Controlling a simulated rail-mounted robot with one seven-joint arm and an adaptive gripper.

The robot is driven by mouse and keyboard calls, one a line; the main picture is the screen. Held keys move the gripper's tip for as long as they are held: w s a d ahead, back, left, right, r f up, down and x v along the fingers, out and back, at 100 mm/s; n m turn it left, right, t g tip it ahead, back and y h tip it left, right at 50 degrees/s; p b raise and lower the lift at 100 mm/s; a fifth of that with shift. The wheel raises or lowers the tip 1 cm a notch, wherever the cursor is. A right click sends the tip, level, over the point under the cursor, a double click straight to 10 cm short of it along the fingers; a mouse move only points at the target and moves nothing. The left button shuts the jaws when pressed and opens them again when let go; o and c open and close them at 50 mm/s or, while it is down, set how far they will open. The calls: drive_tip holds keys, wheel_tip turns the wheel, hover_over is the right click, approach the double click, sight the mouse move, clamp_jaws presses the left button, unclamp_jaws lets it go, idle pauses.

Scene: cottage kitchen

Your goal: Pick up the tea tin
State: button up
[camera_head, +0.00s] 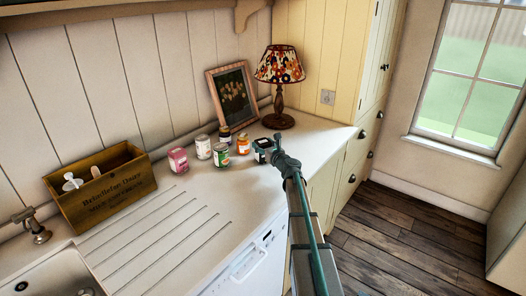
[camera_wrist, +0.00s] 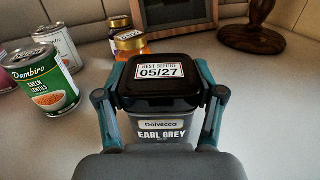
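The tea tin is a dark tin with a black lid, a "best before 05/27" label and an "Earl Grey" front. It stands upright on the counter. In the wrist view the tin (camera_wrist: 160,97) is centred between the two teal fingers of my gripper (camera_wrist: 161,90), one finger on each side, close against its sides. I cannot tell if the fingers press on it. In the head view the tin (camera_head: 262,150) is at the right end of the group of goods, partly hidden by my gripper (camera_head: 277,147).
Left of the tin stand a green lentil can (camera_wrist: 46,80), a pale can (camera_head: 203,147), an orange-labelled jar (camera_head: 243,144), a dark-lidded jar (camera_head: 225,134) and a pink tin (camera_head: 178,160). A lamp (camera_head: 279,75) and picture frame (camera_head: 232,98) stand behind. A wooden box (camera_head: 112,200) is far left.

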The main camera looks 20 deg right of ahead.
drive_tip(key=c, duration=0.6)
drive_tip(key=shift+r, duration=0.2)
